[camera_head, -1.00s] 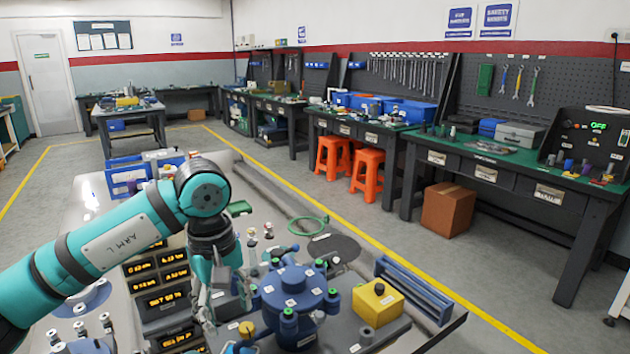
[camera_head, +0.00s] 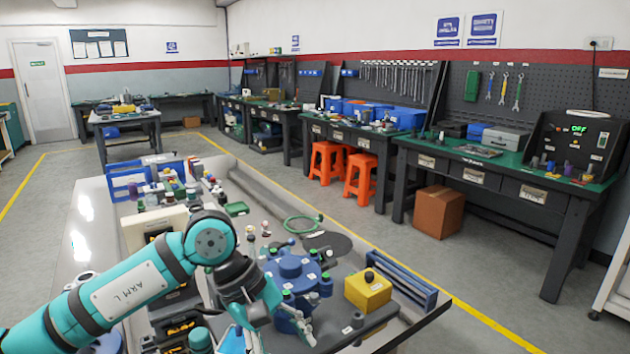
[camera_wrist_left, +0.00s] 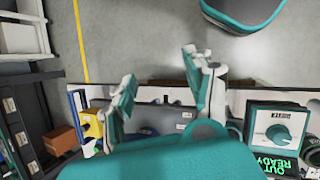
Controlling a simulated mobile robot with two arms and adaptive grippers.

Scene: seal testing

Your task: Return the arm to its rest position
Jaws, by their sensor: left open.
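My left arm (camera_head: 140,280), teal and grey with an "ARM L" label, comes in from the left, over the left part of the workbench. My left gripper (camera_head: 275,332) hangs low in front of the blue round valve-like fixture (camera_head: 290,268) and hides part of its lower front. In the left wrist view the two fingers of the left gripper (camera_wrist_left: 162,72) stand apart with nothing between them. My right gripper is not in view.
A yellow box with a black knob (camera_head: 368,290) stands right of the blue fixture. A green ring (camera_head: 300,224) and a dark disc (camera_head: 322,243) lie behind it. Blue racks (camera_head: 127,182) stand at the bench's back left. The floor beyond is open up to orange stools (camera_head: 326,162).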

